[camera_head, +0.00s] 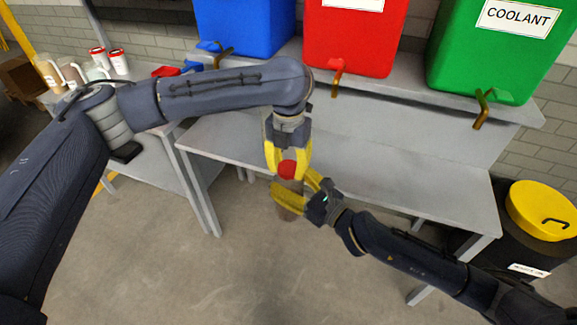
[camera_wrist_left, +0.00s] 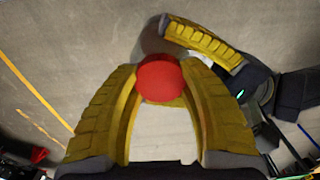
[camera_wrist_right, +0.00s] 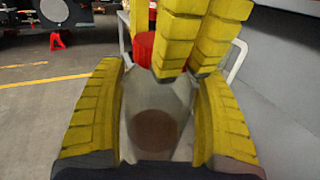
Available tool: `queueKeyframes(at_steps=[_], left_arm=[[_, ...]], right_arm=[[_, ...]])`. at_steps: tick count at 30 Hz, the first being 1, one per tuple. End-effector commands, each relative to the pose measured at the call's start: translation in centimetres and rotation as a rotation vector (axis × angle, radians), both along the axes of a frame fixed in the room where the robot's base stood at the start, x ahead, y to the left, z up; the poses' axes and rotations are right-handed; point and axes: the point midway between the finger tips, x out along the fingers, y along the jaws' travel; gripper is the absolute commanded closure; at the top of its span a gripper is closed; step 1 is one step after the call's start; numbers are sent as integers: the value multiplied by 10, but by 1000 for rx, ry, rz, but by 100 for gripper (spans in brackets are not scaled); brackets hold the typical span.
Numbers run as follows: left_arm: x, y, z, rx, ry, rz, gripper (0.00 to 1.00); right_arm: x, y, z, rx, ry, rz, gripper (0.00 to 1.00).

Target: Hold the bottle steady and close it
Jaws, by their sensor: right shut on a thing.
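The bottle (camera_wrist_right: 153,110), clear with brown contents, is between the fingers of my right gripper (camera_wrist_right: 162,75), which is shut on it. In the head view its brownish body (camera_head: 290,205) is partly hidden by my right gripper (camera_head: 296,188). A red cap (camera_head: 288,169) is at the top of the bottle, between the fingertips of my left gripper (camera_head: 288,160). In the left wrist view the cap (camera_wrist_left: 160,78) fills the gap between the fingertips. I cannot tell whether the fingers press on it, or whether the cap is seated on the bottle.
A grey bench (camera_head: 400,180) stands behind the grippers. Blue (camera_head: 245,25), red (camera_head: 352,40) and green (camera_head: 490,55) containers with taps stand on its shelf. Red-lidded cups (camera_head: 117,60) are at the back left. A black bin with a yellow lid (camera_head: 540,208) is at right.

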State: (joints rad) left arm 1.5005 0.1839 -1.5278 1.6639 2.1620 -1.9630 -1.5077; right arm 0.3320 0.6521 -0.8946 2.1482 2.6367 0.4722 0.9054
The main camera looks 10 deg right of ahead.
Motion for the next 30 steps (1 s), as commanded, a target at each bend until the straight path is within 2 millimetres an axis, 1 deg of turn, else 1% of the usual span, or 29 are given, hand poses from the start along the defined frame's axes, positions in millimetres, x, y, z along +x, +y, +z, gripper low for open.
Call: queueKeyframes(at_steps=[1,5,6,13,17,20,27,30], left_arm=[[0,0,1,0,-1,1,54],[0,0,0,0,-1,2,39],[0,0,0,0,-1,2,37],[0,0,1,0,-1,3,37],[1,0,5,0,-2,3,37],[1,0,13,0,-2,3,37],[1,0,39,0,-4,4,37],[1,0,45,0,-1,4,37]], right_arm=[[0,0,0,0,0,0,100],[0,0,0,1,-1,0,100],[0,0,1,1,-1,0,100],[0,0,1,1,-2,0,100],[0,0,1,1,-2,0,100],[0,0,1,1,-2,0,100],[0,0,1,1,-2,0,100],[0,0,1,1,-2,0,100]])
